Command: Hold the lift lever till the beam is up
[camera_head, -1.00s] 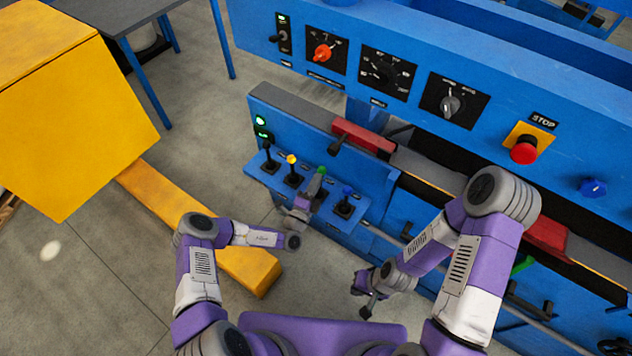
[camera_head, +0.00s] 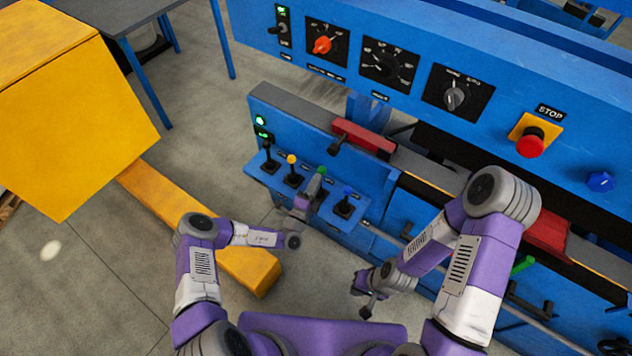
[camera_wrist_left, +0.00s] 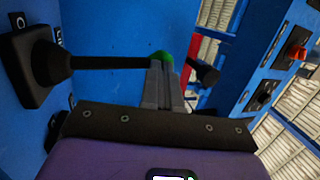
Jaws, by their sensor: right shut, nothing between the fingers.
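A row of levers stands on the blue shelf (camera_head: 266,185) of the machine. The green-knobbed lever (camera_wrist_left: 110,62) reaches from its black boot to my left gripper's fingertips in the wrist view. My left gripper (camera_head: 317,181) is closed around its green knob (camera_wrist_left: 162,57), which shows just above the fingers. The lever's label is too small to read. The blue beam (camera_head: 420,50), carrying the dials, spans the machine above the lower body, with a gap between them. My right gripper (camera_head: 364,292) is shut and empty, in front of the machine, apart from it.
Beside the held lever stand the yellow-knobbed lever (camera_head: 292,170), a black one (camera_head: 269,158) and the blue-knobbed lever (camera_head: 346,200). A red stop button (camera_head: 531,146) sits on the beam. A yellow block (camera_head: 75,110) stands at left.

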